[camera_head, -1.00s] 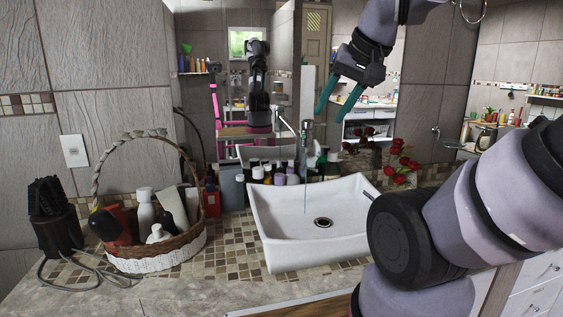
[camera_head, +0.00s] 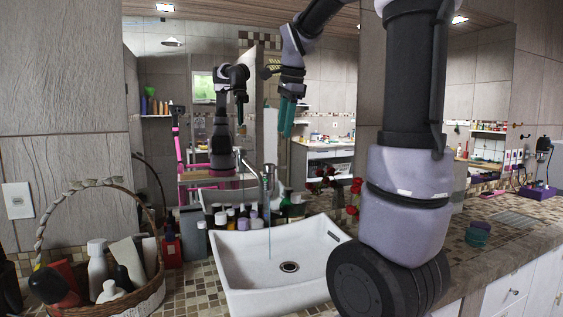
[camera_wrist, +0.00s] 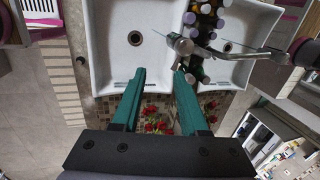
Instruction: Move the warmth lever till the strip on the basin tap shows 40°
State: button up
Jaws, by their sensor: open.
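The metal basin tap (camera_head: 267,184) stands at the back of the white basin (camera_head: 238,291), with a thin stream of water (camera_head: 269,240) falling from it. A slim bar, seemingly its lever (camera_head: 248,167), points up and left from its top. The strip's reading is too small to make out. My gripper (camera_head: 286,134), with teal fingers, hangs above and slightly right of the tap, pointing down, apart from it. In the wrist view, my gripper (camera_wrist: 160,72) is open and empty, with the tap (camera_wrist: 181,45) just beyond the right fingertip.
Several bottles (camera_head: 243,218) stand behind the basin, left of the tap. Red roses (camera_head: 353,190) stand to its right, close below my fingers in the wrist view (camera_wrist: 155,122). A wicker basket (camera_head: 147,300) of toiletries is at left. The mirror behind repeats the scene. Air around my fingers is clear.

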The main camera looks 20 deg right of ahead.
aim_at(282, 167)
jog(key=w+d+f+m+g+h, duration=0.1)
jog(key=w+d+m, duration=0.1)
jog(key=w+m, duration=0.3)
jog(key=shift+n, duration=0.5)
jog(key=w+f, duration=0.1)
jog(key=f, duration=0.2)
jog(key=w+f, duration=0.1)
jog(key=f, duration=0.6)
jog(key=shift+w+d+f, duration=0.15)
jog(key=shift+w+f, duration=0.05)
jog(key=shift+w, duration=0.2)
grip_shut()
